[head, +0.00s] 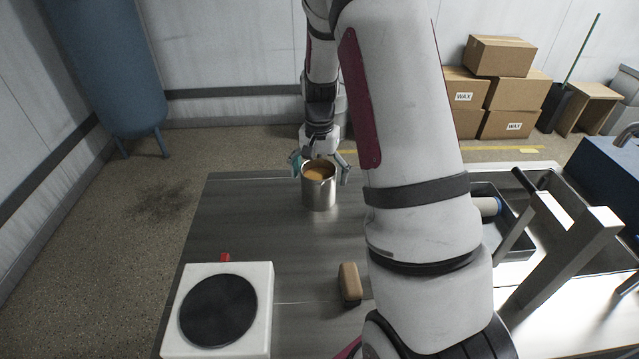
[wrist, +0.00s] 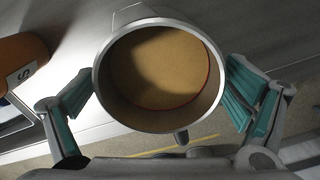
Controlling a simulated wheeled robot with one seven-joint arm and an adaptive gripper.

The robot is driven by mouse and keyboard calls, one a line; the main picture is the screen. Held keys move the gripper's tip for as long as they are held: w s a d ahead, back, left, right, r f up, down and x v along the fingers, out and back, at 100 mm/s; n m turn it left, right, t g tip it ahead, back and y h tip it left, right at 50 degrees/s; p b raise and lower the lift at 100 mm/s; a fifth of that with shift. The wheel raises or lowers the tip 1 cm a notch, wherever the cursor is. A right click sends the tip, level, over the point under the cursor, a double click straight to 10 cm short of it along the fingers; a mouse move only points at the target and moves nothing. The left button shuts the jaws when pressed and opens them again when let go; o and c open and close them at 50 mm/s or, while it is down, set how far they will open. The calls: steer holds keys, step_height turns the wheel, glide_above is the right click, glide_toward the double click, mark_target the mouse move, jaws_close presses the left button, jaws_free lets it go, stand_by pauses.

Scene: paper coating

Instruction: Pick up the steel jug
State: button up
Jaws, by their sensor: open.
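The steel jug (head: 319,193) stands upright near the far edge of the metal table, with tan-orange contents inside. In the wrist view the jug (wrist: 158,125) is seen from above, its round mouth filling the middle. My gripper (head: 320,170) is at the jug's rim, with one finger on each side. In the wrist view my gripper (wrist: 155,105) has its teal finger pads to the left and right of the jug. The pads look spread; a small gap shows at the left, and I cannot tell whether the right pad touches.
A white hotplate (head: 255,310) with a black disc sits front left. A tan-brown block (head: 349,284) lies front centre. A dark tray (head: 487,190) with a roller is at right, partly behind my arm. The table (head: 240,215) is clear left of the jug.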

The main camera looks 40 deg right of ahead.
steer(key=shift+f, duration=1)
steer(key=c, duration=1.5)
